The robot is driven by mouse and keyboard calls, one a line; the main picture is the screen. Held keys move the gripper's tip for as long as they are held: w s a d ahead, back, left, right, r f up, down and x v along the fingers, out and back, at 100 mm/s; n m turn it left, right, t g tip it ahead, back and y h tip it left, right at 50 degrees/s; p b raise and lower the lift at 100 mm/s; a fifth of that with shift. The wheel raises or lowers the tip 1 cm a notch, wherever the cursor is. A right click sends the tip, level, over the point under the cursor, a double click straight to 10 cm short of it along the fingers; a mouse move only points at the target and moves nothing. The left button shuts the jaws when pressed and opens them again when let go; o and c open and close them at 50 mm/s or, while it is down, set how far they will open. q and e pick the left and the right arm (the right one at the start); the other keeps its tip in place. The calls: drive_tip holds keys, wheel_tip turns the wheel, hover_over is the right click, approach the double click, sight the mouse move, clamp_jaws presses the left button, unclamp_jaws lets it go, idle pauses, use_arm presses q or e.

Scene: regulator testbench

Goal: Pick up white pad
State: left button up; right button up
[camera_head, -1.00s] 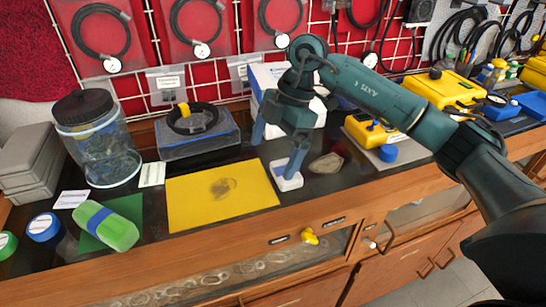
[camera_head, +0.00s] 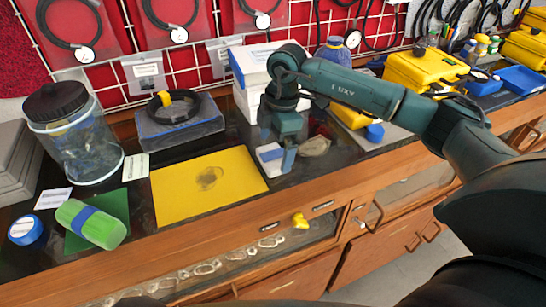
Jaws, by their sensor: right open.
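The white pad (camera_head: 268,155) is a small pale block on the dark bench top, just right of the yellow mat. My right gripper (camera_head: 278,147) is directly above and at the pad, pointing down. Its fingers are open, and the nearer finger stands in front of the pad's right side and hides part of it. The other finger shows behind the pad. I cannot tell whether either finger touches it. My left gripper is not in view.
A yellow mat (camera_head: 180,199) lies left of the pad. A grey-brown crumpled piece (camera_head: 317,147) lies close to its right. White boxes (camera_head: 246,101) stand behind the gripper. A large jar (camera_head: 70,140) and green bottle (camera_head: 88,224) are farther left.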

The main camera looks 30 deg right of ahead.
sight(273, 159)
drive_tip(key=shift+a+f, duration=0.2)
drive_tip(key=shift+f, duration=1.2)
drive_tip(key=shift+c, duration=0.3)
drive_tip(key=c, duration=1)
